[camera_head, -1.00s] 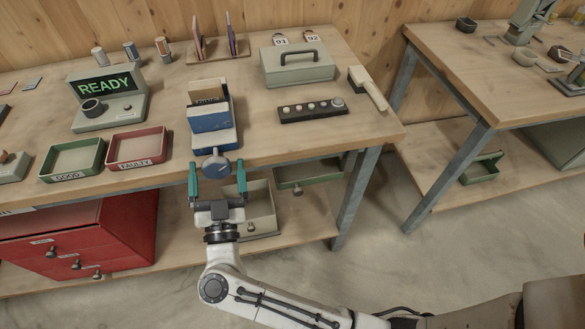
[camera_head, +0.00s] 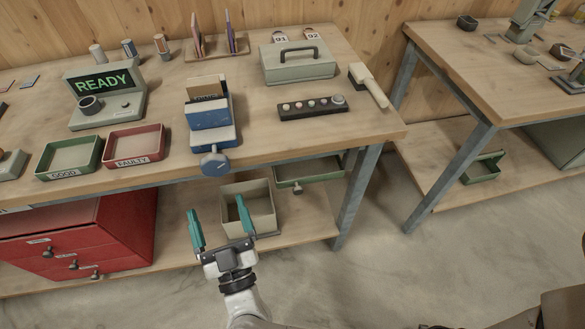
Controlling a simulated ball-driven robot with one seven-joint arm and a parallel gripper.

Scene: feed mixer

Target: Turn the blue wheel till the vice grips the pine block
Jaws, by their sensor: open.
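The blue vice (camera_head: 211,130) stands on the bench near its front edge. Its blue wheel (camera_head: 215,163) sits at the front, overhanging the edge. The pine block (camera_head: 207,90) stands upright between the jaws, with dark lettering partly hidden by the front jaw. The front jaw looks close to the block, but I cannot tell whether it touches. My gripper (camera_head: 218,214) is open and empty, with teal fingers spread. In the picture it is below the wheel and apart from it, in front of the lower shelf.
Green (camera_head: 69,158) and red (camera_head: 135,146) trays lie left of the vice. A button strip (camera_head: 312,107) and brush (camera_head: 368,84) lie right. Below are a red drawer cabinet (camera_head: 85,240), an open beige bin (camera_head: 262,217) and a drawer (camera_head: 308,172) under the bench top.

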